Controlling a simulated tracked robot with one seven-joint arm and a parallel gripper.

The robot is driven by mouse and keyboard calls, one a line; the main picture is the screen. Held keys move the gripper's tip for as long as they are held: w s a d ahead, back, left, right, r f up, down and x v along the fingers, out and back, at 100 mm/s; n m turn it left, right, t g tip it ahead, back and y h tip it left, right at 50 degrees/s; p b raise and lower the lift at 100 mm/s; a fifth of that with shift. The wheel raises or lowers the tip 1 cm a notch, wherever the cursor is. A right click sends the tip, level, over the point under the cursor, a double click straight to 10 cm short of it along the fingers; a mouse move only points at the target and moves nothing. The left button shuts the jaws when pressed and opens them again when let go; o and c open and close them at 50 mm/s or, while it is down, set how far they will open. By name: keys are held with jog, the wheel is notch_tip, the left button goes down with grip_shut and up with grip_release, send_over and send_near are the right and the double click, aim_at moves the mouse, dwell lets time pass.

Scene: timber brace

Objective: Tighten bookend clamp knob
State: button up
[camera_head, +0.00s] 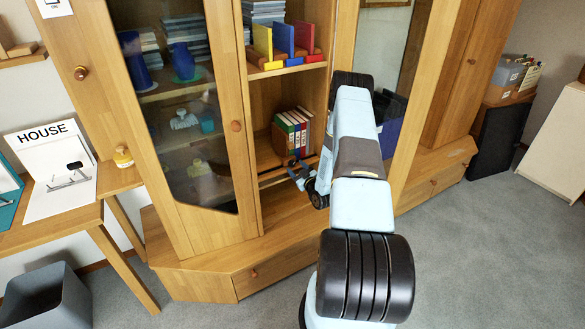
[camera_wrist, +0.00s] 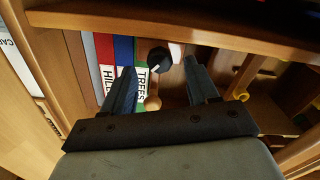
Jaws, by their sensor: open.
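A row of upright books (camera_head: 292,132) with blue, red and green spines stands on the cabinet's open middle shelf; the wrist view shows spines (camera_wrist: 125,50) lettered "HILL" and "TREES". A dark round knob (camera_wrist: 158,56) sits in front of the books, beyond and between my fingertips in the wrist view. A light wooden ball-ended piece (camera_wrist: 152,102) shows below it, between the fingers. I cannot tell for sure which is the clamp knob. My gripper (camera_wrist: 163,78) is open and empty, with gaps on both sides of the dark knob; its tips (camera_head: 293,166) are near the books' base.
A shelf board (camera_wrist: 190,22) runs close above the books. Yellow-ended items (camera_wrist: 241,95) lie to the right in the wrist view. A glass cabinet door (camera_head: 185,100) stands left of the opening. Coloured bookends (camera_head: 283,42) fill the shelf above.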

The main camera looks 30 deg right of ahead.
aim_at(292, 163)
jog(key=shift+w, duration=1.25)
